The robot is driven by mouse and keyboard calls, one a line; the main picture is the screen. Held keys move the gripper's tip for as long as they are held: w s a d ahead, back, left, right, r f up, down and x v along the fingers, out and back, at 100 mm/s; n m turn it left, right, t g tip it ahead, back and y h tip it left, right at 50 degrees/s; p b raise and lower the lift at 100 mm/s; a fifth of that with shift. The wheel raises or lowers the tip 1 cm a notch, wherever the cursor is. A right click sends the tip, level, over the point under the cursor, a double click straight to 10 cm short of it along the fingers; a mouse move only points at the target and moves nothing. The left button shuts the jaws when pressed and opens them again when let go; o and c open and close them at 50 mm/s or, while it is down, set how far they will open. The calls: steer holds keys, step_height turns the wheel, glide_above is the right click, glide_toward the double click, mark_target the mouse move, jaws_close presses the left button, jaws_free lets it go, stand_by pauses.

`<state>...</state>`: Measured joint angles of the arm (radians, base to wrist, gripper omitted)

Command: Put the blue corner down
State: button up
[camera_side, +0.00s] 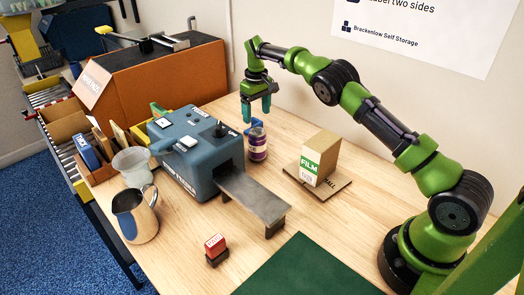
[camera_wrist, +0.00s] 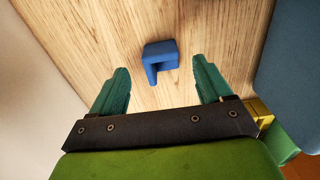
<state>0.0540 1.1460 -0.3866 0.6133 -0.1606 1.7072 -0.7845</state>
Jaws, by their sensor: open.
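The blue corner (camera_wrist: 161,55) lies on the wooden table in the wrist view, a small block with an L-shaped outline. It also shows in the side view (camera_side: 255,122), partly hidden behind a purple jar. My gripper (camera_wrist: 160,82) is open, its two green fingers spread apart with nothing between the tips. In the side view my gripper (camera_side: 257,116) hangs above the table, fingers pointing down, over the blue corner. The blue corner is apart from both fingers in the wrist view.
The purple jar (camera_side: 257,145) stands just in front of the blue corner. A blue-grey machine (camera_side: 185,160) with a metal chute (camera_side: 252,193) is to the left. A small carton (camera_side: 320,158) stands on a brown board (camera_side: 330,186) to the right. Bare table lies between jar and carton.

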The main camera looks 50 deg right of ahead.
step_height(320, 180, up, 6)
step_height(320, 180, up, 12)
steer(key=m+t+y, duration=0.1)
steer(key=m+t, duration=0.1)
glide_above(257, 123)
steer(key=s, duration=0.6)
steer(key=s+a+r+t, duration=0.2)
steer(key=s+a+r, duration=0.35)
steer(key=s, duration=0.25)
steer(key=s+a+f+t, duration=0.1)
steer(key=s+a+f, duration=0.1)
steer(key=s, duration=0.5)
steer(key=s+a+f+m+t, duration=0.1)
steer(key=s+a+f, duration=0.1)
steer(key=s, duration=0.5)
steer(key=s+a+f+t+y, duration=0.1)
steer(key=s+a+f, duration=0.1)
steer(key=s+a, duration=0.2)
steer(key=s, duration=0.3)
steer(key=shift+s+m, duration=0.35)
steer(key=shift+m, duration=0.05)
